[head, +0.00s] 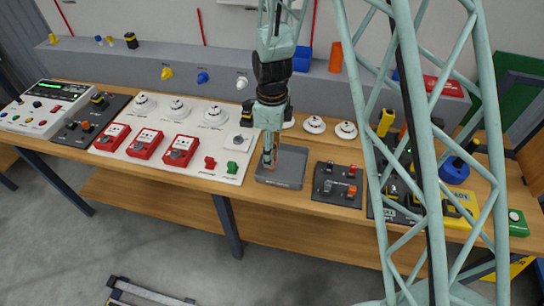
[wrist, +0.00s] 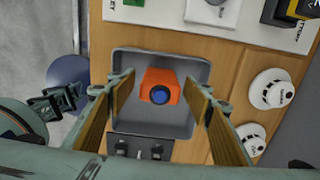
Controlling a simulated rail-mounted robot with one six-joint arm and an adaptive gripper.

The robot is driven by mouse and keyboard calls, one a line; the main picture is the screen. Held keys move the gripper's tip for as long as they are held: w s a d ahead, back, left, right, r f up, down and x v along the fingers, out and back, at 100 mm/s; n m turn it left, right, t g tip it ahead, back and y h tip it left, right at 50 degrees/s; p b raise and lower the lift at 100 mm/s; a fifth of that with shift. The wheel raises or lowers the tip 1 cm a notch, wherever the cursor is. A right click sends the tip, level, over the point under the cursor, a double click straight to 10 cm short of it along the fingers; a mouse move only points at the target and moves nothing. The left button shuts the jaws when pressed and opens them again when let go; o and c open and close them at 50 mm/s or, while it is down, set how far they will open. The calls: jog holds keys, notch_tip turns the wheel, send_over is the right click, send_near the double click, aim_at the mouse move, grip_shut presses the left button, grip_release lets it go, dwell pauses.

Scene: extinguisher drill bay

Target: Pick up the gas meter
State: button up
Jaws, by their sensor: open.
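The gas meter is most likely the small orange box with a dark blue round face (wrist: 161,87), seen from above in the wrist view. It lies in a shallow grey tray (wrist: 180,127), which also shows on the bench in the head view (head: 291,178). My gripper (head: 268,160) points down over the tray's left part. In the wrist view my gripper (wrist: 162,92) is open, with one finger on each side of the orange box and gaps between. I cannot tell how far down the fingertips reach. In the head view the gripper mostly hides the box.
Left of the tray is a white panel with red call points (head: 145,143) and round detectors. Right of it is a dark switch panel (head: 338,185). Loose white detectors (head: 314,125) stand behind. A grey ledge (head: 130,58) runs along the back.

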jog(key=c, duration=1.1)
jog(key=shift+o, duration=0.2)
jog(key=shift+r, duration=0.2)
jog(key=shift+r, duration=4.85)
jog(key=shift+w, duration=0.1)
jog(key=shift+w+d+n, duration=0.4)
jog(key=shift+w+n, duration=0.1)
jog(key=shift+w, duration=0.05)
jog(key=w+d+r+n+b, duration=0.2)
jog(key=w+d+n+b, duration=0.6)
jog(key=w+d+n, duration=0.6)
jog(key=shift+w+d+r+n, duration=0.4)
jog(key=shift+d+n, duration=1)
jog(key=shift+d, duration=0.4)
